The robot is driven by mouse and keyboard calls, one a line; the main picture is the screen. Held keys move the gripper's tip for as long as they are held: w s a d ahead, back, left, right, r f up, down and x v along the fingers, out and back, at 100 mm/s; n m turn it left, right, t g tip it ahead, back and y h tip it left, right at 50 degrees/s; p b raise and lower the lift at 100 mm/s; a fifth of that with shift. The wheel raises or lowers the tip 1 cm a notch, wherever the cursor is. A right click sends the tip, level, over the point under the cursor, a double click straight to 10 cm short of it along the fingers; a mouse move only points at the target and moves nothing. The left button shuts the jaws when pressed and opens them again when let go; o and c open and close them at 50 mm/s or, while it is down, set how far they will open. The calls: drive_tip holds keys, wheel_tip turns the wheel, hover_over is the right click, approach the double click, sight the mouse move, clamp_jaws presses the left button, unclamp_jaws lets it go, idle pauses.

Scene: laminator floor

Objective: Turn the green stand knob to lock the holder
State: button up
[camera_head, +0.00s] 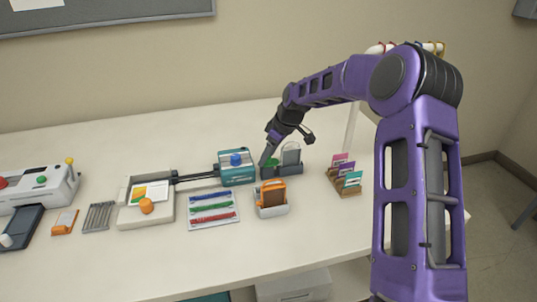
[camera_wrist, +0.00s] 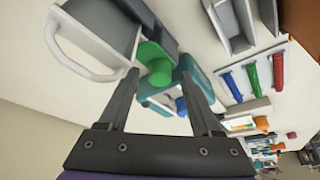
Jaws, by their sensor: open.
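The green stand knob (camera_wrist: 155,62) is a round knob on the dark grey stand (camera_head: 284,170). In the head view the knob (camera_head: 272,161) shows beside the stand's upright clear holder (camera_head: 291,154). In the wrist view a holder with a white looped handle (camera_wrist: 85,45) rises at the upper left. My gripper (camera_wrist: 158,74) is open, with one finger on each side of the knob in that view. The knob appears just beyond or between the fingertips; contact cannot be told. Part of the knob is hidden by my gripper in the head view.
A teal block with a blue knob (camera_head: 238,168) stands left of the stand. An orange-and-white holder (camera_head: 271,203) stands in front, and a card rack (camera_head: 345,180) to the right. A tray of coloured strips (camera_head: 212,212) lies front left. The table's front edge is bare.

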drive_tip(key=shift+r, duration=0.1)
drive_tip(key=p+v, duration=0.1)
drive_tip(key=v, duration=1.6)
drive_tip(key=shift+d, duration=0.25)
